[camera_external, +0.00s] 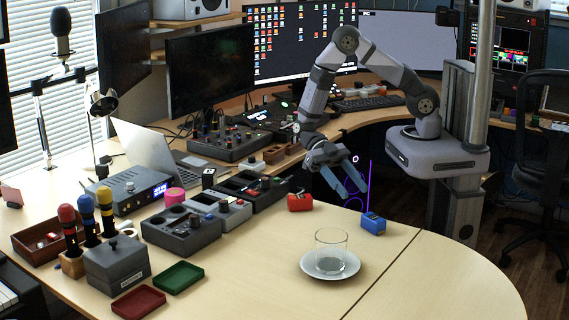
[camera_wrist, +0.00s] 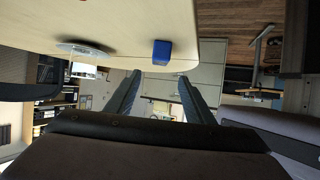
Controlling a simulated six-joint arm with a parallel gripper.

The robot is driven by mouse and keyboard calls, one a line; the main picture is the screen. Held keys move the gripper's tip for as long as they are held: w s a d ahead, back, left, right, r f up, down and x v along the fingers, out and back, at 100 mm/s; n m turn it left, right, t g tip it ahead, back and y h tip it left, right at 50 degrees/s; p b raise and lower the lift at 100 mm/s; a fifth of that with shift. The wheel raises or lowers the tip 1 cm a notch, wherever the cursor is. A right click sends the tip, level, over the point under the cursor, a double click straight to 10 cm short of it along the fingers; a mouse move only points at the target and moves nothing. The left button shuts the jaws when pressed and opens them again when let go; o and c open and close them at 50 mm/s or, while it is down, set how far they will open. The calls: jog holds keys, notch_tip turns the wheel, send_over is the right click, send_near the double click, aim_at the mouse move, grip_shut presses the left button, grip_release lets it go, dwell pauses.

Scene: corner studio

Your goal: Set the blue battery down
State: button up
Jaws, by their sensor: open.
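The blue battery (camera_external: 373,224) rests on the light wooden desk (camera_external: 420,275), close to the desk's edge by the arm. It also shows in the wrist view as a small blue block (camera_wrist: 162,52) on the desk surface. My gripper (camera_external: 357,193) is open, with its fingers apart and nothing between them. In the external view the fingertips are above and behind the battery, apart from it. In the wrist view the two fingers (camera_wrist: 155,82) point toward the desk edge, and the battery lies beyond their tips.
A clear glass (camera_external: 331,249) stands on a white saucer (camera_external: 308,268) left of the battery. A red block (camera_external: 300,202) lies near the edge. Green (camera_external: 178,278) and red (camera_external: 138,302) trays lie at front left. Devices fill the left; the right front desk is clear.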

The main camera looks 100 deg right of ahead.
jog(key=w+t, duration=0.1)
jog(key=w, duration=0.2)
jog(key=w+m+t, duration=0.1)
jog(key=w+t, duration=0.1)
jog(key=w, duration=0.1)
jog(key=w+m+t+h, duration=0.1)
jog(key=w+t, duration=0.1)
jog(key=w, duration=0.1)
jog(key=shift+a+f, duration=0.1)
jog(key=shift+a, duration=0.25)
jog(key=w+d+r+m+t+h, duration=0.2)
jog(key=w+d+m+t+h, duration=0.35)
jog(key=w, duration=0.45)
jog(key=s+d+r+m+t+h, duration=0.25)
jog(key=d+m+h, duration=0.25)
jog(key=d+m, duration=0.3)
jog(key=s+a+m+g, duration=0.1)
jog(key=s+m+g, duration=0.6)
jog(key=s, duration=1.4)
jog(key=shift+a+r+g, duration=0.25)
jog(key=shift+r+g, duration=0.1)
jog(key=shift+g, duration=0.15)
